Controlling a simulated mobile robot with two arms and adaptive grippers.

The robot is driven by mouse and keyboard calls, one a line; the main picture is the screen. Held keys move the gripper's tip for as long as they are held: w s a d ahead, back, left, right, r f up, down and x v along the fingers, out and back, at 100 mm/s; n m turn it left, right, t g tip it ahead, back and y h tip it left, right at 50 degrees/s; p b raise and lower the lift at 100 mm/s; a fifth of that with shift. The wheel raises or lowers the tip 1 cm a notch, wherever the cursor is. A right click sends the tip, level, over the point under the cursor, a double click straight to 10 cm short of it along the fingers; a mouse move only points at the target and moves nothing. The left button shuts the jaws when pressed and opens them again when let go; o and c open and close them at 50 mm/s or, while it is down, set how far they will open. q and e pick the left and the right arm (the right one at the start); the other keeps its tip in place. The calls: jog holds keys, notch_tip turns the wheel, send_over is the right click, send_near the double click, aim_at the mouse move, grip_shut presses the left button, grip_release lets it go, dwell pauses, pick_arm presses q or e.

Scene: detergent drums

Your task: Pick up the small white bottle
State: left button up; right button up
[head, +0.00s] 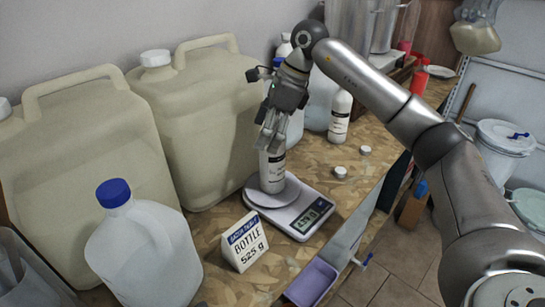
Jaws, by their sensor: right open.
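The small white bottle (272,174) stands upright on the round plate of a digital scale (309,213). It has a dark label on its side. My right gripper (272,145) is directly above it, pointing down. Its fingers are open at the bottle's upper part and hide the cap and neck. I cannot tell whether they touch it. Another white bottle (340,116) with a label stands behind and to the right of the scale. My left gripper is not in view.
Two large beige drums (206,120) stand along the wall at left. A translucent jug (145,255) with a blue cap stands in front. Two white caps (341,172) lie on the wooden counter. A purple bin (312,282) is below its edge.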

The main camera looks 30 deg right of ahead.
grip_shut()
jog(key=shift+r, duration=0.1)
dwell(0.5)
jog(key=shift+w+r, duration=0.1)
